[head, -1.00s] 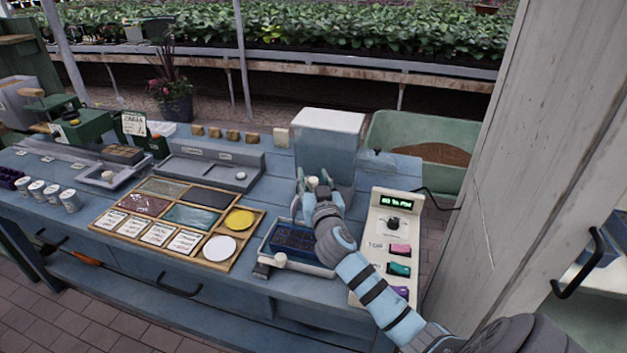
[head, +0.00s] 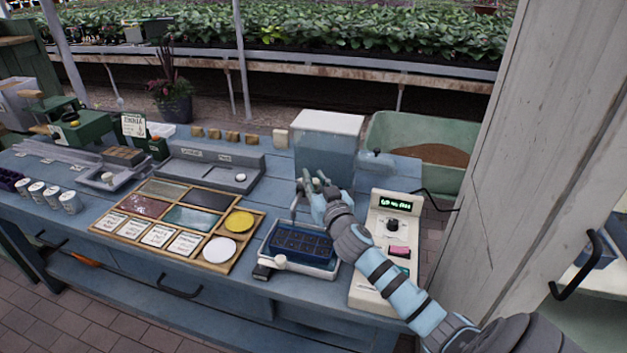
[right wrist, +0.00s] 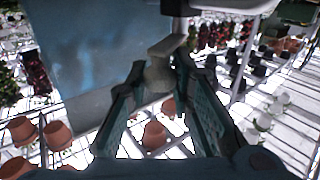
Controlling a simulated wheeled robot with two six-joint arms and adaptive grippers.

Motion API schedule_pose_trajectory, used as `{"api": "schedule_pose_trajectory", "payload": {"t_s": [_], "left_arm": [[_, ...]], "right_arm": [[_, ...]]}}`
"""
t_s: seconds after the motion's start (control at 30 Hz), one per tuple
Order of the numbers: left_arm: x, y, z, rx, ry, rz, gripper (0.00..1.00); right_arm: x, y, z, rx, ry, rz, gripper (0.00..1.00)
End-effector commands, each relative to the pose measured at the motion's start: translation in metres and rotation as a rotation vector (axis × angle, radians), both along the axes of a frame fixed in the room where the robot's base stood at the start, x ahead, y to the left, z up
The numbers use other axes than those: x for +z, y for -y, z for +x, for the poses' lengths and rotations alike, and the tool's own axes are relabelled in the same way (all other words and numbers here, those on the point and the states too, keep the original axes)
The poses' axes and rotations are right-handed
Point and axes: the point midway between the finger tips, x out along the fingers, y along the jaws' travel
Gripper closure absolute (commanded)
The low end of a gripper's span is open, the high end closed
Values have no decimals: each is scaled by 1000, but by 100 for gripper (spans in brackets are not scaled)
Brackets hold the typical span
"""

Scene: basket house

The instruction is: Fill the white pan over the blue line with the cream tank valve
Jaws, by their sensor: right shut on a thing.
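The white pan (head: 333,273) stands at the bench's front edge with a dark blue cell tray (head: 302,244) in it. I cannot make out the blue line or the water level. Behind it stands the tank (head: 326,153), grey-blue with a pale top. My right gripper (head: 318,180) is at the tank's lower front, shut on the cream valve (right wrist: 159,73), which shows between its fingers in the right wrist view. In the head view my fingers mostly hide the valve. A grey spout (head: 296,203) hangs beside my gripper, above the pan's back edge. My left gripper is out of view.
A cream control box (head: 375,281) with a lit green display stands right of the pan, partly behind my right arm. A wooden sample tray (head: 207,259) lies to the left. A pale wooden post (head: 490,190) rises at the right.

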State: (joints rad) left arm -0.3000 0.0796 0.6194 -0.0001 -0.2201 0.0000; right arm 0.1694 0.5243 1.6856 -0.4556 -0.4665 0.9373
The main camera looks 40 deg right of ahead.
Motion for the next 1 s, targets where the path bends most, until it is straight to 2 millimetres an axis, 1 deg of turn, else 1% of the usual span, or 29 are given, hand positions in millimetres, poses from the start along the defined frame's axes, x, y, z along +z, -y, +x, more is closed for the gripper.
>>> {"api": "schedule_pose_trajectory", "payload": {"t_s": [0.07,0.17,0.27,0.3,0.33,0.4,0.47,0.63,0.8,1.0], "left_arm": [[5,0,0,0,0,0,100],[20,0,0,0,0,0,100],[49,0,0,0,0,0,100],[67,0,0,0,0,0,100],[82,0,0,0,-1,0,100],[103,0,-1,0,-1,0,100],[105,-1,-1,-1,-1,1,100],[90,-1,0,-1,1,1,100],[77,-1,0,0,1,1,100],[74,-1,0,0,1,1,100]], "right_arm": [[1,5,0,52,-6,-3,100],[3,8,1,134,-12,2,100],[11,17,3,199,-3,1,100],[17,21,4,221,3,-1,100],[21,22,5,240,6,-2,100],[20,23,5,298,6,-2,100],[13,23,5,345,5,-3,100],[1,25,7,453,6,-2,100],[-2,26,9,521,4,0,100],[-1,27,9,554,-1,2,100]]}}
